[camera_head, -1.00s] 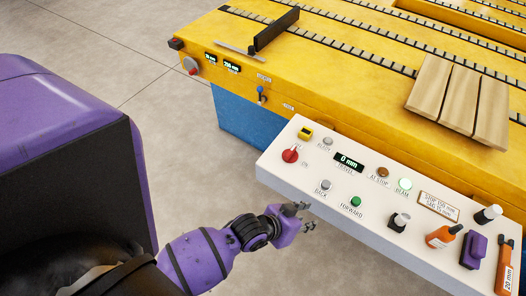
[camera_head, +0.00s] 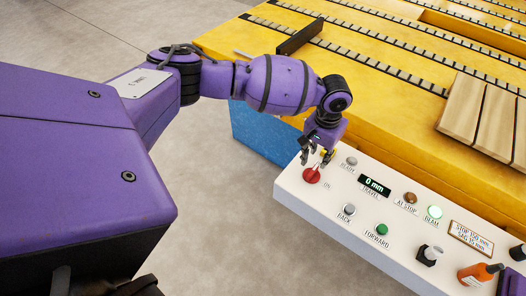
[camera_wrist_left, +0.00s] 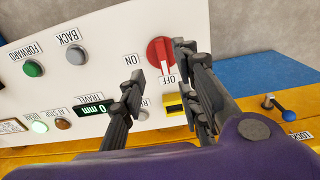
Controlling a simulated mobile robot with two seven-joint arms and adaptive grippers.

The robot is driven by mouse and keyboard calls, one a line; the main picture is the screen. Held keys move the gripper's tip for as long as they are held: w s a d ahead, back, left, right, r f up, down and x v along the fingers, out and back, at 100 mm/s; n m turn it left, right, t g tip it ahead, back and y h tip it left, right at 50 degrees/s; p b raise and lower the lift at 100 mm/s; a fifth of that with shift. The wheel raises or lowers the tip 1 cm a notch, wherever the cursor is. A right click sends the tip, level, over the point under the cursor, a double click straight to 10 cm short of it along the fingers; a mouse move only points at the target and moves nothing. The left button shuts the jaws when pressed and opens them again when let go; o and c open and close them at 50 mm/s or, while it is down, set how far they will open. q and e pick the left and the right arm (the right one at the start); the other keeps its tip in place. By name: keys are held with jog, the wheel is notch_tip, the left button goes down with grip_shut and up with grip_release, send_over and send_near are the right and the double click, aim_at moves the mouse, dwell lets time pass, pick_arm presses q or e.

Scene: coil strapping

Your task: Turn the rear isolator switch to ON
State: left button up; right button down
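The red rotary isolator switch (camera_head: 311,175) sits at the far left corner of the white control panel (camera_head: 290,191). In the left wrist view the red knob (camera_wrist_left: 157,51) has a white line that runs toward the OFF label; the ON label (camera_wrist_left: 131,60) is to its left. My left gripper (camera_head: 315,157) is above the panel's corner, right by the knob. Its fingers (camera_wrist_left: 156,65) are spread, with the knob showing between and beyond their tips. I cannot tell if a finger touches it. My right gripper is not in view.
A yellow-fronted device (camera_wrist_left: 173,107) is close to the knob. The panel also carries a BACK button (camera_head: 349,209), a green FORWARD button (camera_head: 382,229) and a 0 mm display (camera_head: 375,186). The yellow conveyor (camera_head: 400,120) lies behind the panel, with wooden boards (camera_head: 462,108) on it.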

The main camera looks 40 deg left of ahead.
aim_at(312, 171)
pick_arm(q)
jog(key=shift+a+f, duration=0.15)
jog(key=shift+f, duration=0.05)
notch_tip(312, 171, down, 7)
jog(key=shift+b, duration=0.4)
grip_shut()
